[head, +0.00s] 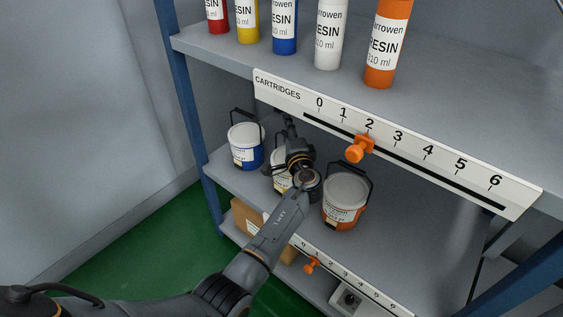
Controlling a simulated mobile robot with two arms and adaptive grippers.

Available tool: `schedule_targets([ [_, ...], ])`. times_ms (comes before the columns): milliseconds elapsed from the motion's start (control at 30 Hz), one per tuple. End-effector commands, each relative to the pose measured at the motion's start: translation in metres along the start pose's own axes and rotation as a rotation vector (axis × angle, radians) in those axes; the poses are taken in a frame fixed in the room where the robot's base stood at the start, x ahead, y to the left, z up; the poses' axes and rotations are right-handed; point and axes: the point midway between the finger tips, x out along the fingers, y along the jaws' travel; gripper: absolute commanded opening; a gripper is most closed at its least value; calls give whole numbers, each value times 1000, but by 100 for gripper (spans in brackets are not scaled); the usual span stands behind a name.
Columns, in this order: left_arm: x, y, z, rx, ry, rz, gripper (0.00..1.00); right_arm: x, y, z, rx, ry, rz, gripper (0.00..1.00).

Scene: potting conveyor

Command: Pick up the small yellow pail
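On the middle shelf stands a pail (279,184) between a blue-and-white pail and an orange-and-white pail. It is pale, with a hint of yellow low down, and my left gripper and arm hide most of it, so its size and label do not show clearly. My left gripper (281,148) is over the top of this middle pail, its dark fingers around the rim and handle area. Whether the fingers are closed on the pail or its handle cannot be told. My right gripper is not in view.
The blue pail (246,150) stands close on the left and the orange pail (344,203) close on the right. The upper shelf (450,120) with a numbered rail (400,147) overhangs them and holds several cartridges. A blue post (190,108) stands at the left; the middle shelf's right side is clear.

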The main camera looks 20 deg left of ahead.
Motion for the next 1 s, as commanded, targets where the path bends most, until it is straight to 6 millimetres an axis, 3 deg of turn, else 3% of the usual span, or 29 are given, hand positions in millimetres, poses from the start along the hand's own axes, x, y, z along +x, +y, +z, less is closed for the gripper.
schedule_targets([
  [267, -2, 0, -2, -1, 1, 1, 37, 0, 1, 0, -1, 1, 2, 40],
  [400, -2, 0, -2, -1, 1, 1, 8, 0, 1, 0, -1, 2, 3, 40],
  [467, -2, 0, -2, -1, 1, 1, 0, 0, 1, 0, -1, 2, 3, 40],
  [1000, -1, -4, -2, -3, 1, -5, 0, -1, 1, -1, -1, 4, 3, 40],
])
